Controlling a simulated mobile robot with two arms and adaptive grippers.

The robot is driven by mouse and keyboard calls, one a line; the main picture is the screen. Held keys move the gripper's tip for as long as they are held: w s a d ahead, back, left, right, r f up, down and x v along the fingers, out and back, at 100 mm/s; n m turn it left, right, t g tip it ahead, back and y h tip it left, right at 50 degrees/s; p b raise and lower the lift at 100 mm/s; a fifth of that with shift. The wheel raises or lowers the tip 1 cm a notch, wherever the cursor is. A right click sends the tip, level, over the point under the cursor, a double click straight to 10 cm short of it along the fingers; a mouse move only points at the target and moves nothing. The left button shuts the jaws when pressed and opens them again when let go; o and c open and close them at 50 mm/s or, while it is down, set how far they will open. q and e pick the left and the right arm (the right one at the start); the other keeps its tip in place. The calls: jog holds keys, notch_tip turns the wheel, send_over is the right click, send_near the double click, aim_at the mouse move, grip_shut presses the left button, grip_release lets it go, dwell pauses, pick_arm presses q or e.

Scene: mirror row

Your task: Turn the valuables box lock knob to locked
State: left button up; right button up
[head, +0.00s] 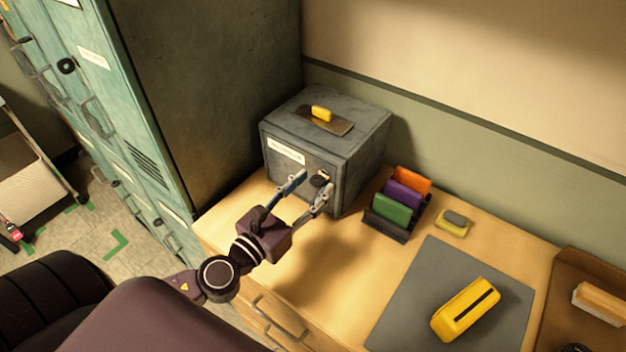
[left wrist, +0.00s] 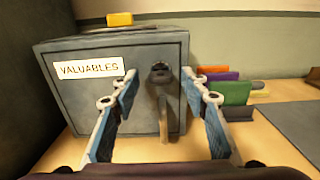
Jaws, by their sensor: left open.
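The grey valuables box (head: 345,160) stands on the wooden counter against the wall, its white label reading VALUABLES in the left wrist view (left wrist: 85,110). Its dark round lock knob (left wrist: 160,71) is on the front face, right of the label. A tan upright piece shows below the knob; I cannot tell whether it is part of it. The knob's lock position is not readable. My left gripper (head: 316,181) is open in front of the knob, with one finger on each side of it in the left wrist view. Contact is not visible. My right gripper is not in view.
A yellow block (head: 321,113) lies on the box top. Right of the box are a rack (head: 385,226) with orange, purple and green items, a small sponge-like block (head: 455,222) and a yellow case (head: 466,309) on a grey mat (head: 415,290). Teal lockers (head: 120,110) stand left.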

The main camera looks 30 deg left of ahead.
pick_arm(q)
jog(key=shift+w, duration=0.2)
jog(key=shift+w+d, duration=0.1)
jog(key=shift+w, duration=0.1)
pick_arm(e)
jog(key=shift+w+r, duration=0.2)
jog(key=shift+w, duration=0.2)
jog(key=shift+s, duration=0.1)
pick_arm(q)
jog(key=c, duration=0.4)
grip_shut()
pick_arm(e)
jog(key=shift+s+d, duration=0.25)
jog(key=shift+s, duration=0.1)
